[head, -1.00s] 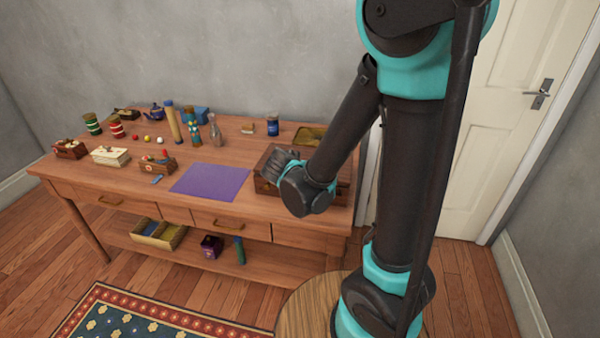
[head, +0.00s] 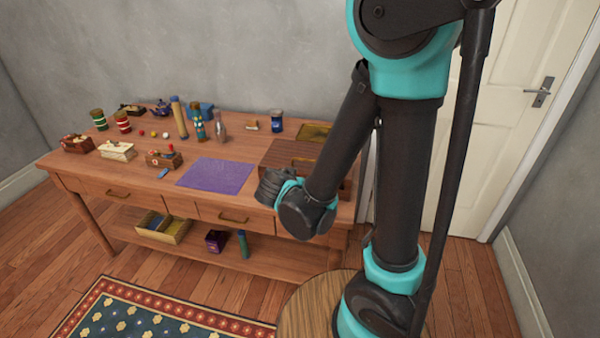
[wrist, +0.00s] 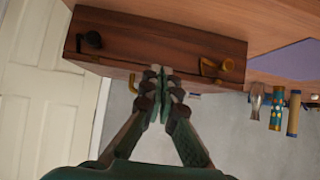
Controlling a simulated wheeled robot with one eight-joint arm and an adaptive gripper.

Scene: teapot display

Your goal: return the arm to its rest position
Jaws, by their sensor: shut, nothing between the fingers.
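My arm reaches down from the upper right in the head view, with its gripper (head: 270,187) at the table's front edge, just in front of the brown wooden box (head: 292,152). The arm partly covers the box. In the wrist view my gripper (wrist: 162,75) is shut and empty, its fingertips together. They overlap the lower edge of the box (wrist: 140,42) in the picture; whether they touch it I cannot tell. The wrist picture appears upside down.
The wooden table (head: 120,178) carries a purple mat (head: 216,175), a blue teapot (head: 161,108), a blue jar (head: 277,121) and several small boxes and bottles. A shelf below holds an open box (head: 163,228). A patterned rug (head: 150,315) lies in front.

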